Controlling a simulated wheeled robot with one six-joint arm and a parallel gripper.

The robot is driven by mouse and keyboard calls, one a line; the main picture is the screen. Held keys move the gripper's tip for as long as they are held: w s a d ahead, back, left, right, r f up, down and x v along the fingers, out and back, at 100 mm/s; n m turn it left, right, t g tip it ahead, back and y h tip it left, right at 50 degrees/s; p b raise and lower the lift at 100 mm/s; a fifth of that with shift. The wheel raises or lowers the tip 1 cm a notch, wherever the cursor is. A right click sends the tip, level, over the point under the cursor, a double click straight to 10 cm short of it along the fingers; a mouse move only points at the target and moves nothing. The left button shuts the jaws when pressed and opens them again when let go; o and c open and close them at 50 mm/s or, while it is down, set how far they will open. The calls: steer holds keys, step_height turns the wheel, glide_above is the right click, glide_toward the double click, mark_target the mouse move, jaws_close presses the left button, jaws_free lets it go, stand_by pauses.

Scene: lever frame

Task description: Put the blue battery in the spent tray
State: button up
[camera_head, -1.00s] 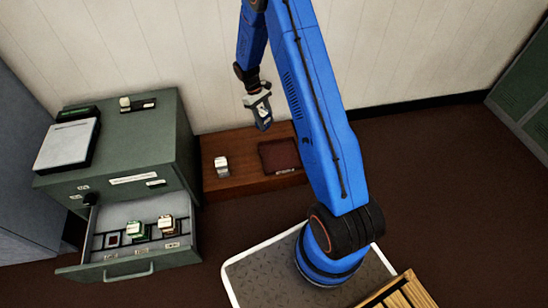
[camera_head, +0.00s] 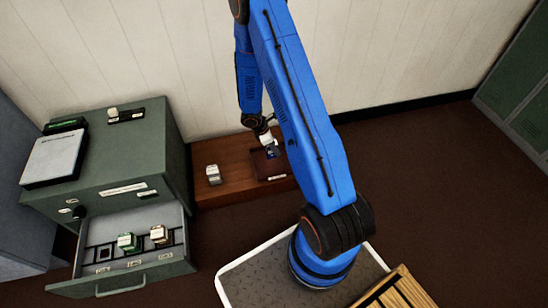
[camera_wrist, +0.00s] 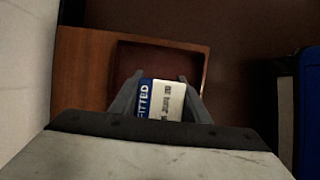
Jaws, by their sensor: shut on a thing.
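My gripper (camera_head: 272,150) is shut on the blue battery (camera_head: 271,153). In the wrist view the battery (camera_wrist: 160,100) shows a blue and white face with printed lettering between the two fingers. A shallow dark red-brown tray (camera_head: 268,172) lies on the low wooden bench, and it also shows in the wrist view (camera_wrist: 165,45). I hold the battery over or close above the tray's area; whether it touches the tray I cannot tell. The tray's near part is hidden behind the battery and fingers in the wrist view.
A white-grey block (camera_head: 213,175) stands on the wooden bench (camera_head: 235,150) left of the tray. The green cabinet (camera_head: 130,160) has an open drawer (camera_head: 110,232) holding a green battery (camera_head: 127,241) and a brown one (camera_head: 159,234). The wall is behind the bench.

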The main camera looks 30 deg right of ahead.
steer(key=shift+f, duration=3.2)
steer(key=shift+f, duration=0.1)
steer(key=o, duration=1.4)
steer(key=shift+o, duration=0.2)
steer(key=a+r+m+t, duration=0.1)
steer(key=a+r+m, duration=0.15)
steer(key=r, duration=1.15)
steer(key=a+r+m, duration=0.1)
steer(key=a+r, duration=0.2)
steer(key=r, duration=1.1)
steer(key=s+a+r+m+t, duration=0.1)
steer(key=s+r+m, duration=0.45)
steer(key=r, duration=0.85)
steer(key=s+a+r+m+t+y, duration=0.1)
steer(key=s+a+r+m, duration=0.1)
steer(key=s+r, duration=0.3)
steer(key=s+a+r+m+t+y, duration=0.1)
steer(key=s+a+r, duration=0.3)
steer(key=s, duration=0.8)
steer(key=s+a+r+m+t+y, duration=0.2)
steer(key=s+a+r, duration=0.1)
steer(key=s+r, duration=0.3)
steer(key=shift+s+r+m, duration=0.4)
steer(key=shift+s, duration=0.8)
